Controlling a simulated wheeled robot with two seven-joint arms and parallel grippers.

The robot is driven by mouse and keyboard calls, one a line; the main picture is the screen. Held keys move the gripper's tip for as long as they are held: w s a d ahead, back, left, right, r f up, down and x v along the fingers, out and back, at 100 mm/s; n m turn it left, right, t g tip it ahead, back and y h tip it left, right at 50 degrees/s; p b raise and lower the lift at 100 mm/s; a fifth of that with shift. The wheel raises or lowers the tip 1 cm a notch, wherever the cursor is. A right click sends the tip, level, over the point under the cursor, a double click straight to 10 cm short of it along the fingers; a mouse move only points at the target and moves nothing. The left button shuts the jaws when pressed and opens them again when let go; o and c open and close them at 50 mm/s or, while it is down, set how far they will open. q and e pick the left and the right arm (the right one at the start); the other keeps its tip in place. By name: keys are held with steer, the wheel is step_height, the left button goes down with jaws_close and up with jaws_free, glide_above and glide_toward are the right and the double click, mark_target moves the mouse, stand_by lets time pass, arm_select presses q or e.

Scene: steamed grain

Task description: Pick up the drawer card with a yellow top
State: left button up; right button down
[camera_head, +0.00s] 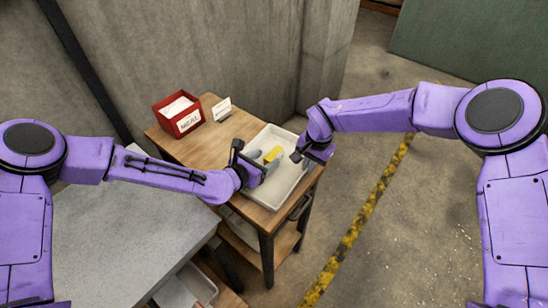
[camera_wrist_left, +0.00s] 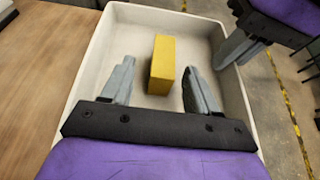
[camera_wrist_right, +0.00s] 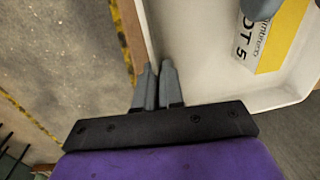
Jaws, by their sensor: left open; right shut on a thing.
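The drawer card with a yellow top (camera_head: 273,154) stands inside a white tray (camera_head: 292,187) on the wooden table. In the left wrist view the card (camera_wrist_left: 161,65) lies between the fingers of my left gripper (camera_wrist_left: 158,72), which is open, with a gap on each side. In the right wrist view the card (camera_wrist_right: 282,38) shows a white face with partly hidden print ending in "OT 5". My right gripper (camera_wrist_right: 157,75) is shut on the tray's side wall. It also shows in the head view (camera_head: 298,154) at the tray's right side.
A red box (camera_head: 179,114) with papers and a small white sign (camera_head: 222,109) stand at the back of the wooden table (camera_head: 200,150). A grey table (camera_head: 110,235) is at the left. Concrete walls are behind; open floor with a yellow-black stripe (camera_head: 350,235) lies at the right.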

mark_target(268, 159)
arm_select(q)
steer(key=x, duration=0.4)
steer(key=shift+d+f, duration=0.2)
steer(key=shift+d, duration=0.05)
steer(key=shift+s+a, duration=0.1)
steer(key=shift+c, duration=0.9)
steer(key=c, duration=0.9)
steer(key=shift+r, duration=0.15)
step_height(268, 159, up, 10)
steer(key=shift+f, duration=0.1)
arm_select(e)
steer(key=c, duration=1.2)
jaws_free()
